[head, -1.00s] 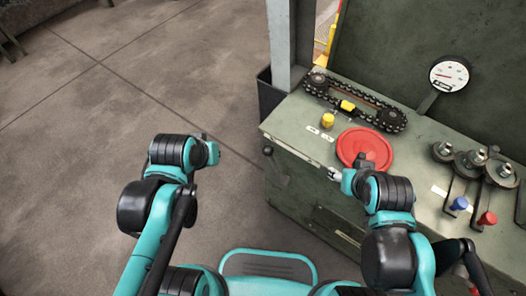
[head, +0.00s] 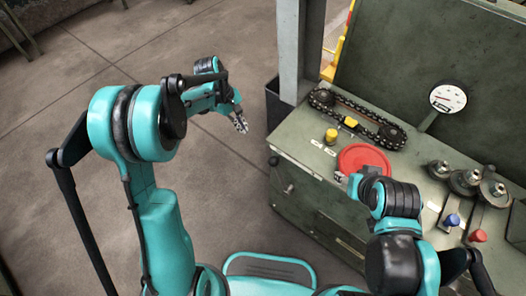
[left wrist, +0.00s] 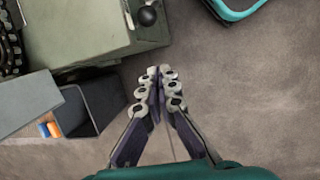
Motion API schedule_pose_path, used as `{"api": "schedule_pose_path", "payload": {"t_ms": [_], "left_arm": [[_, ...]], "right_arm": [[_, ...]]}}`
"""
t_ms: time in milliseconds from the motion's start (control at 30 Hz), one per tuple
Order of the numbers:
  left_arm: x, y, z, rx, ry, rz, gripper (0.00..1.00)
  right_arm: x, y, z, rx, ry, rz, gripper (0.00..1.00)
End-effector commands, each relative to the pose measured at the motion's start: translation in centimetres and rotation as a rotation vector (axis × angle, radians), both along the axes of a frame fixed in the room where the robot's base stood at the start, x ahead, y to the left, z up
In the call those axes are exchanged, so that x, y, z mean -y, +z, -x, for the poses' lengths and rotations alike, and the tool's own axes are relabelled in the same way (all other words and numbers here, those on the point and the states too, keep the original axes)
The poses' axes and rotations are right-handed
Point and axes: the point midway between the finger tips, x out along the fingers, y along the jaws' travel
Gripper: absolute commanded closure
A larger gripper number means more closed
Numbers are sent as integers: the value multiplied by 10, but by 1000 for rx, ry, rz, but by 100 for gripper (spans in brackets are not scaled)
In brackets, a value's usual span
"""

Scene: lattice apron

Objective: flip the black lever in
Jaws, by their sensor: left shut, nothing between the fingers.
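The black lever shows as a round black knob (head: 273,160) at the left end of the green cabinet (head: 310,205). In the left wrist view the black knob (left wrist: 147,15) is near the top, beside the cabinet's edge. My left gripper (head: 240,123) is shut and empty, over the floor to the left of the knob and apart from it. In the left wrist view its fingertips (left wrist: 160,72) are together below the knob. My right gripper (head: 348,183) is at the cabinet's front edge near the red disc, mostly hidden by its own wrist.
On the cabinet are a red disc (head: 364,159), a yellow knob (head: 331,136), a chain on sprockets (head: 360,118), several metal wheels, and blue (head: 452,220) and red (head: 478,236) handles. A dark bin (left wrist: 92,105) and grey post (head: 289,50) stand beside it. The floor leftward is clear.

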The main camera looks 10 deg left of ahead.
Motion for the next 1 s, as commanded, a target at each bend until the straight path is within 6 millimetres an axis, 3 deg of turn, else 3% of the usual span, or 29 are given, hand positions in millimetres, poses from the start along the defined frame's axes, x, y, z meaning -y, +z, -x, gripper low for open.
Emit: {"api": "schedule_pose_path", "payload": {"t_ms": [133,400,1000], "left_arm": [[-2,-30,-17,-110,90,43,100],[-4,-71,-26,-243,186,83,100],[-1,-86,-25,-265,202,89,100]], "right_arm": [[0,13,0,0,0,0,48],[0,22,0,0,0,0,48],[0,19,0,0,0,0,48]]}}
